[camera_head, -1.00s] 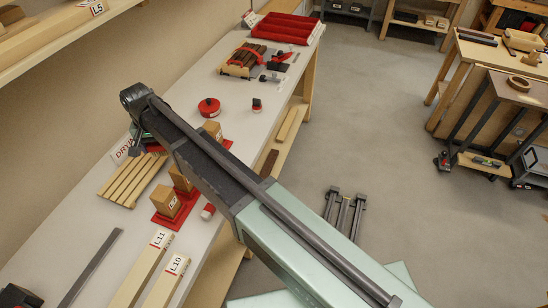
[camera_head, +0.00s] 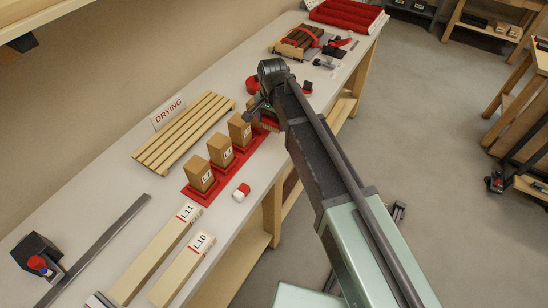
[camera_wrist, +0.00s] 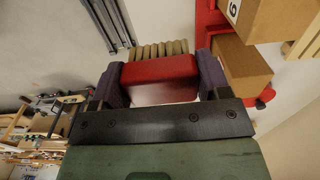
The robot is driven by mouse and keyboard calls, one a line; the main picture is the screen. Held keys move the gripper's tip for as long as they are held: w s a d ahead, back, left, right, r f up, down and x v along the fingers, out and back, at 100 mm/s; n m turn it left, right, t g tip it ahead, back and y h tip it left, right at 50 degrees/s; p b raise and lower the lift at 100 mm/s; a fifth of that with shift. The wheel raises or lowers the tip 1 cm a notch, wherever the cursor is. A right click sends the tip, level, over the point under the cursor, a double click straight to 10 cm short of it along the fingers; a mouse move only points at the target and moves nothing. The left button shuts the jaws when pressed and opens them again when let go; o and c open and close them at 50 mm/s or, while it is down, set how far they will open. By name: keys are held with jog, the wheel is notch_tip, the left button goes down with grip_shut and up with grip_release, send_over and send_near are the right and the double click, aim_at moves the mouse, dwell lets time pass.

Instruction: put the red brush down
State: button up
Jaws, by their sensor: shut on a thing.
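The red brush (camera_wrist: 160,72) is held between the two dark finger pads of my gripper (camera_wrist: 159,82) in the wrist view. Its tan bristles (camera_wrist: 158,48) point away from the palm. In the head view the red brush (camera_head: 270,125) shows partly beneath my gripper (camera_head: 262,116), beside the far end of the red base with wooden blocks. My arm hides part of it. I cannot tell whether the bristles touch anything.
Several upright wooden blocks (camera_head: 221,149) stand on the red base (camera_head: 207,192), close to my gripper. The slatted rack (camera_head: 181,132) lies behind, by the DRYING sign (camera_head: 168,111). A red-and-white item (camera_head: 241,191) and labelled boards (camera_head: 181,271) lie nearer. A red round item (camera_head: 252,84) is beyond.

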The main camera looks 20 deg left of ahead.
aim_at(273, 153)
notch_tip(273, 153, down, 13)
jog(key=b, duration=1)
jog(key=shift+r, duration=0.2)
jog(key=shift+r+p, duration=0.35)
jog(key=shift+f, duration=0.25)
jog(key=o, duration=0.9)
jog(key=shift+r, duration=0.2)
notch_tip(273, 153, up, 12)
jog(key=p, duration=1.2)
jog(key=shift+r, duration=0.2)
jog(key=shift+f, duration=0.15)
